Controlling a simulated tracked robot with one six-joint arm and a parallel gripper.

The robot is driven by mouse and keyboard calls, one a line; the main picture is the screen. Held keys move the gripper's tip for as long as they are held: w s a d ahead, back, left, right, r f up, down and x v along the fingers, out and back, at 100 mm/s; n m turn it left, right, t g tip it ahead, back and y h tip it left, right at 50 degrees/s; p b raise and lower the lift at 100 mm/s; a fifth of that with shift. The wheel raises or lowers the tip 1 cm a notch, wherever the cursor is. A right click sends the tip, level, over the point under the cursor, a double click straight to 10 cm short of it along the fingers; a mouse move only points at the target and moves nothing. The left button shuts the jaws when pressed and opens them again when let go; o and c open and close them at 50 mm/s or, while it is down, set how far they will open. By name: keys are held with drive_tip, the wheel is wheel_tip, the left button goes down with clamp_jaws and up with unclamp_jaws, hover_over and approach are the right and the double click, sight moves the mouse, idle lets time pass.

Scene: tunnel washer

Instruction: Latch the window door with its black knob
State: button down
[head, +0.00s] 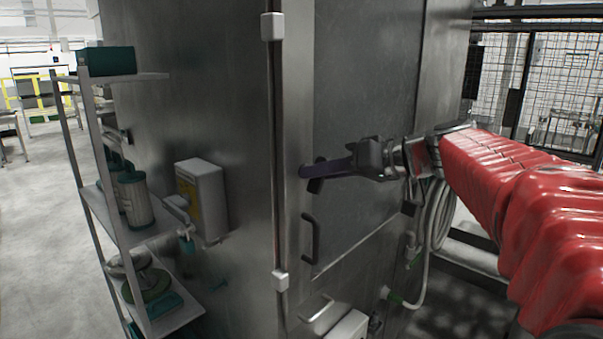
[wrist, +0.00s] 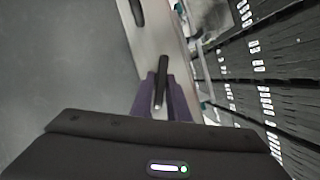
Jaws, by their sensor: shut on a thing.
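The window door (head: 360,110) is a tall grey panel in the face of the steel washer housing, and it looks flush with the frame around it. Its black knob (head: 316,186) shows just below my purple fingers in the head view, partly hidden by them. In the wrist view the knob (wrist: 161,80) stands between the two purple fingers as a slim black bar. My gripper (head: 308,172) reaches in from the right and is shut on the knob; it also shows in the wrist view (wrist: 164,84). I cannot tell whether the latch is engaged.
A black pull handle (head: 309,240) sits below the knob. A vertical rod (head: 275,150) with pale brackets runs left of the door. A coiled hose (head: 437,215) hangs below my arm.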

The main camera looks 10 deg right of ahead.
drive_tip(key=m+y, duration=0.2)
drive_tip(key=m, duration=0.2)
drive_tip(key=shift+w+d+f+m+g+y, duration=0.15)
drive_tip(key=shift+w+d+m+g+y, duration=0.1)
drive_tip(key=shift+m+g+y, duration=0.15)
drive_tip(key=m+y, duration=0.1)
drive_tip(key=m, duration=0.1)
drive_tip(key=m+y, duration=0.1)
drive_tip(key=m, duration=0.2)
drive_tip(key=shift+f+t, duration=0.2)
drive_tip(key=shift+t, duration=0.1)
drive_tip(key=shift+m, duration=0.3)
drive_tip(key=c, duration=1.9)
unclamp_jaws()
drive_tip(key=shift+c, duration=0.2)
drive_tip(key=shift+o, duration=0.5)
drive_tip(key=shift+s, duration=0.1)
drive_tip(key=v, duration=1.3)
drive_tip(key=shift+d+f, duration=0.3)
drive_tip(key=shift+d, duration=0.15)
